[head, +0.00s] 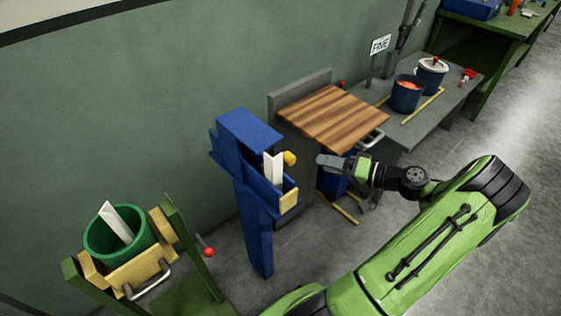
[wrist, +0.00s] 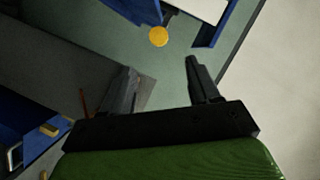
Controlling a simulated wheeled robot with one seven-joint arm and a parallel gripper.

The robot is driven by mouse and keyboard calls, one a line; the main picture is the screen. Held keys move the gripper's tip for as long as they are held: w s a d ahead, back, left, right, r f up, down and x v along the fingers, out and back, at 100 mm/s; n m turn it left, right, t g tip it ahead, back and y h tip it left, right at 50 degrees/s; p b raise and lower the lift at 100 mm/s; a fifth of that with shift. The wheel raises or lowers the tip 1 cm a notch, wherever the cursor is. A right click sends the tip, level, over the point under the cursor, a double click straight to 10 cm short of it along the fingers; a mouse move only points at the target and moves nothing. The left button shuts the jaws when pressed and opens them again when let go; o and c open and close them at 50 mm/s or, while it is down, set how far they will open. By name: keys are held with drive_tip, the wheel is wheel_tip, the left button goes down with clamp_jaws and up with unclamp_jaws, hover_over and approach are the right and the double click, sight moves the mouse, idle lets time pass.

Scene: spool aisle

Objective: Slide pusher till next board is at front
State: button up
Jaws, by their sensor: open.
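A blue dispenser on a post (head: 255,185) stands against the wall, left of my gripper in the head view. A white board (head: 273,168) stands upright in its trough. A round yellow knob (head: 290,158) sits beside the board at the dispenser's upper right; I cannot tell for certain that it is the pusher's handle. A yellow block (head: 289,200) is at the trough's near end. My gripper (head: 338,161) is open and empty, a short way right of the knob. In the wrist view the knob (wrist: 158,36) lies beyond and between the open fingers (wrist: 160,75), apart from them.
A wood-topped table (head: 333,115) stands close behind my gripper. A grey bench (head: 440,105) with dark pots is farther right. At lower left a green bucket (head: 90,240) with a white piece stands in a green-and-yellow frame. Open floor lies at the right.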

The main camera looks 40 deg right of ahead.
sight(287, 156)
drive_tip(key=b+x, duration=0.2)
drive_tip(key=x, duration=1.1)
drive_tip(key=shift+w+a+f, duration=0.1)
drive_tip(key=shift+w, duration=0.05)
drive_tip(key=shift+c, duration=0.4)
clamp_jaws()
